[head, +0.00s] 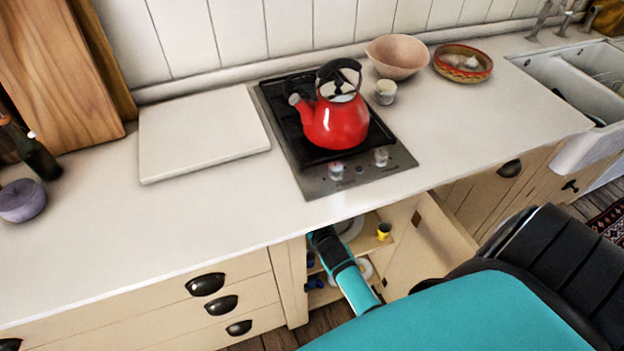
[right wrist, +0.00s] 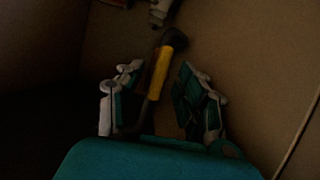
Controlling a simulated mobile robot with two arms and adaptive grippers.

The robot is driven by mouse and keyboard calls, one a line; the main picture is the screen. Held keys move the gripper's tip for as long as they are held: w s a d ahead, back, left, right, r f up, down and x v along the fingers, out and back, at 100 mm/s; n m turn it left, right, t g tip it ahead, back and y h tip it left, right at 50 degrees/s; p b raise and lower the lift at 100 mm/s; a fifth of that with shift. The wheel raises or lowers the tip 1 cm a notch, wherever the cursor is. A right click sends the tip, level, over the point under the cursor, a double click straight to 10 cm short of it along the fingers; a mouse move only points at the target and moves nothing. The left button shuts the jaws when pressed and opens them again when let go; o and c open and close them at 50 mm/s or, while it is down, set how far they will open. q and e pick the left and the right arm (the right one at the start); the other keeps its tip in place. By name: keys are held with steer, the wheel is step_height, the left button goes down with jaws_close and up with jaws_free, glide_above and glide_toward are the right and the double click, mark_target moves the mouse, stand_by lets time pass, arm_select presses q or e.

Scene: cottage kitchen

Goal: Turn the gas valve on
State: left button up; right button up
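In the right wrist view, the gas valve's yellow handle (right wrist: 158,74) slants upward from between my fingers towards a dark elbow. A metal fitting (right wrist: 159,12) shows above it against the brown cabinet wall. My right gripper (right wrist: 160,80) is open, with one finger on each side of the handle. The left finger is close to the handle, with a wider gap on the right; I cannot tell whether the left one touches. In the head view, my right arm reaches into the open cabinet (head: 292,283) under the hob, which hides the gripper and valve. My left gripper is out of view.
The cabinet door (head: 430,248) stands open right of my arm. Above, a red kettle (head: 335,122) stands on the gas hob (head: 315,183). The wrist view is dark at the left.

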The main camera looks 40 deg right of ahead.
steer(key=v, duration=1.1)
steer(key=shift+s, duration=0.3)
steer(key=shift+a, duration=0.1)
